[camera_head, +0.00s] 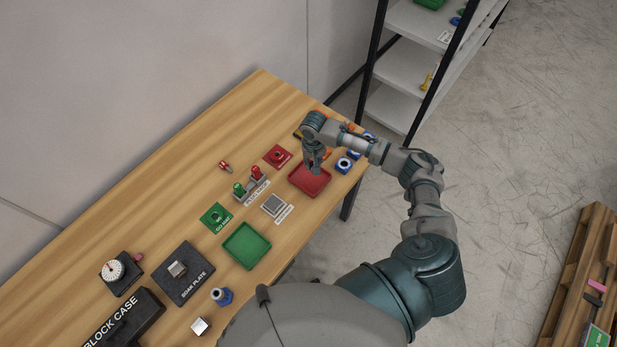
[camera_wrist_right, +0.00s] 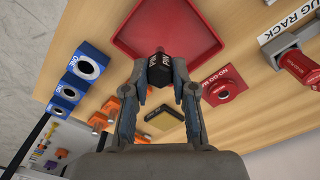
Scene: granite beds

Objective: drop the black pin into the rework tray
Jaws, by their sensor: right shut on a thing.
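In the wrist view my right gripper (camera_wrist_right: 160,72) is shut on the black pin (camera_wrist_right: 159,74), a dark piece with pale lettering. The pin shows against the near edge of the red tray (camera_wrist_right: 128,44), so its exact height above the tray is hard to tell. The visible tray floor is empty. No label is readable on this tray. In the head view the pin is not clearly visible. My left gripper is out of view.
A red no-go mat (camera_head: 277,156) and a plug rack (camera_head: 257,183) with green and red plugs are left of the tray. Blue ring blocks (camera_head: 345,164) stand to its right. A green tray (camera_head: 246,246) is nearer me. Orange pieces (camera_wrist_right: 131,107) and a black-yellow block (camera_wrist_right: 164,118) lie behind.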

